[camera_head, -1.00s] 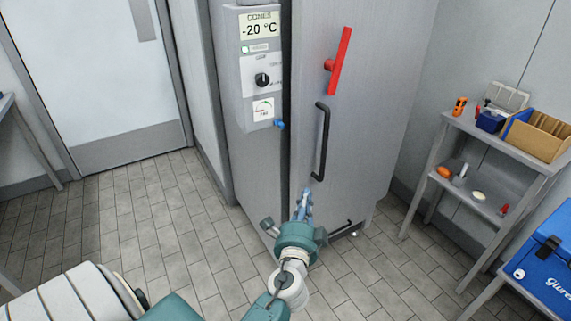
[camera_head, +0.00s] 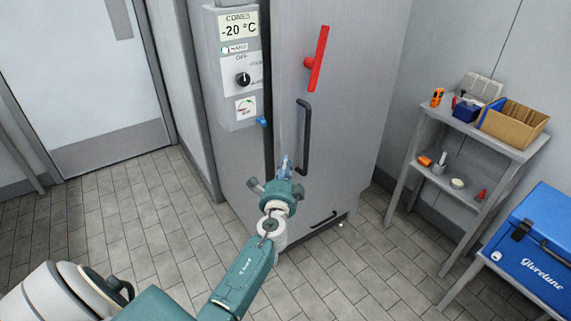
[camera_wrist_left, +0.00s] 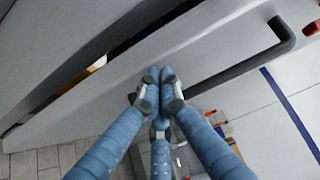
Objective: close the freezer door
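The grey freezer door (camera_head: 350,130) stands at the centre of the head view, with a red lever (camera_head: 318,60) above a black vertical handle (camera_head: 303,138). In the left wrist view, a dark gap (camera_wrist_left: 95,68) runs along the edge of the door (camera_wrist_left: 215,38), so it is slightly ajar. The black handle (camera_wrist_left: 240,66) is right of the fingers there. My left gripper (camera_head: 284,164) is at the door's handle-side edge, below and left of the handle. Its blue fingertips (camera_wrist_left: 160,84) are together and look empty. Contact with the door is unclear. My right gripper is not in view.
A control panel (camera_head: 238,90) showing -20 °C is left of the door. At right stand a grey shelf (camera_head: 460,140) with small items and a cardboard box (camera_head: 512,128), and a blue cooler (camera_head: 545,245). Tiled floor (camera_head: 120,220) is free at left.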

